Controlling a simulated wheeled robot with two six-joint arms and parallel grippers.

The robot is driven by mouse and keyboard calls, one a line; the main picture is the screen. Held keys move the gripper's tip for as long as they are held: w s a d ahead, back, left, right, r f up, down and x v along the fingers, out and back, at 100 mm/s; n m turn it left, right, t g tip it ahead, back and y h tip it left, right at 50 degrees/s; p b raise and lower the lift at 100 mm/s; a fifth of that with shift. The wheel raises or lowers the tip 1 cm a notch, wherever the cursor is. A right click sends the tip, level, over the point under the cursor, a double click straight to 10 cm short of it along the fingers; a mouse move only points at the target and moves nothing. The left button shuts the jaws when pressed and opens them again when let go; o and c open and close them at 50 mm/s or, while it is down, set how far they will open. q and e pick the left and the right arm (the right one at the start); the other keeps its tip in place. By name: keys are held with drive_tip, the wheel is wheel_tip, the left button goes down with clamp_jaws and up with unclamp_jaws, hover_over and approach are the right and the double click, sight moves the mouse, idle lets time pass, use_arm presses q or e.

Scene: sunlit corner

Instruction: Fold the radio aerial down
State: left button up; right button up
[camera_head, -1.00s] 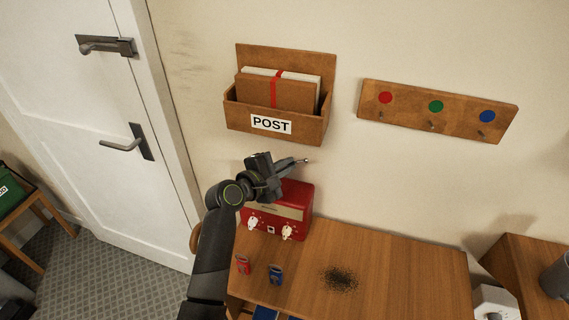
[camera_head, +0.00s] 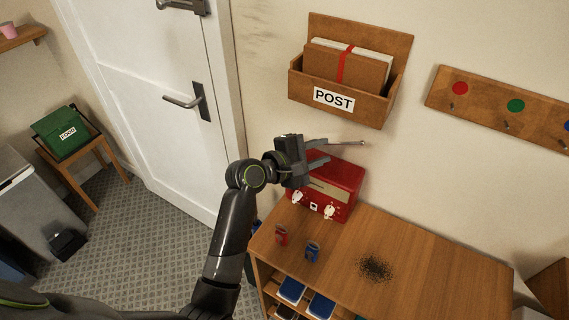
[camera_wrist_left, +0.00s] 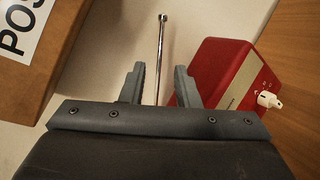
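The red radio (camera_head: 345,182) stands on the wooden cabinet against the wall, its white knobs facing forward. It also shows in the left wrist view (camera_wrist_left: 212,68). Its aerial is a thin metal rod (camera_wrist_left: 161,45) with a small round tip, which sticks out past my gripper in the head view (camera_head: 348,142). My left gripper (camera_head: 324,151) is above the radio. In the wrist view its two fingers (camera_wrist_left: 160,72) are apart, one on each side of the rod, with gaps visible. The aerial's base is hidden behind the gripper. My right gripper is not in view.
The wooden POST box (camera_head: 340,100) with letters hangs on the wall just above my left gripper. A red tag (camera_head: 281,236) and a blue tag (camera_head: 313,251) lie before the radio. A dark speckled patch (camera_head: 375,268) marks the otherwise clear cabinet top (camera_head: 430,255).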

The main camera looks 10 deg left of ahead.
use_arm(q)
drive_tip(key=b+v, duration=0.1)
drive_tip(key=v, duration=0.9)
drive_tip(key=shift+s, duration=0.15)
drive_tip(key=shift+a, duration=0.1)
